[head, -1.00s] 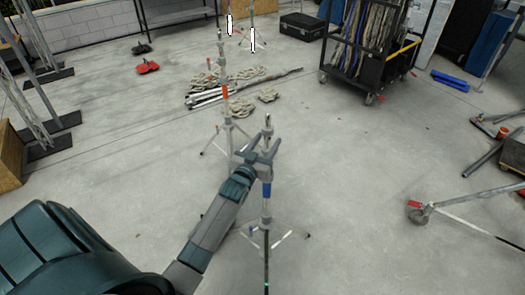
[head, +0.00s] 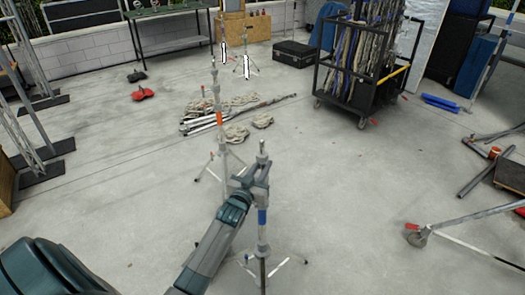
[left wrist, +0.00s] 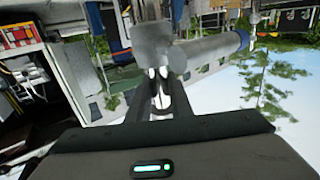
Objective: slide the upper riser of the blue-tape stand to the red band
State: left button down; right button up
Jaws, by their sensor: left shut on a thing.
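The blue-tape stand (head: 262,232) stands upright on splayed legs in the middle front of the head view, with a blue band on its pole. My left gripper (head: 258,177) is shut on the stand's upper riser (head: 262,156), above the blue band and below the tip. The left wrist view shows the gripper's fingers (left wrist: 160,98) close together, with grey metal stand parts (left wrist: 152,43) just beyond them. I cannot make out a red band on this riser; the fingers hide part of it. My right gripper is not in view.
A second stand with an orange-red band (head: 219,118) stands behind and to the left. Sandbags (head: 232,105) and pipes lie behind it. A black cart (head: 365,85) is at the back right. A wheeled stand leg (head: 450,222) lies at the right. Floor between is clear.

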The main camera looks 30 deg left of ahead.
aim_at(261, 142)
pick_arm(q)
jog(key=shift+r+p, duration=4.8)
jog(key=shift+r, duration=0.75)
jog(key=shift+r+p, duration=0.55)
jog(key=shift+r, duration=0.85)
notch_tip(261, 142, up, 10)
jog(key=shift+r, duration=0.2)
jog(key=c, duration=1.4)
grip_release()
jog(key=shift+o, duration=0.6)
jog(key=shift+f, duration=0.1)
jog(key=shift+s+f, duration=0.1)
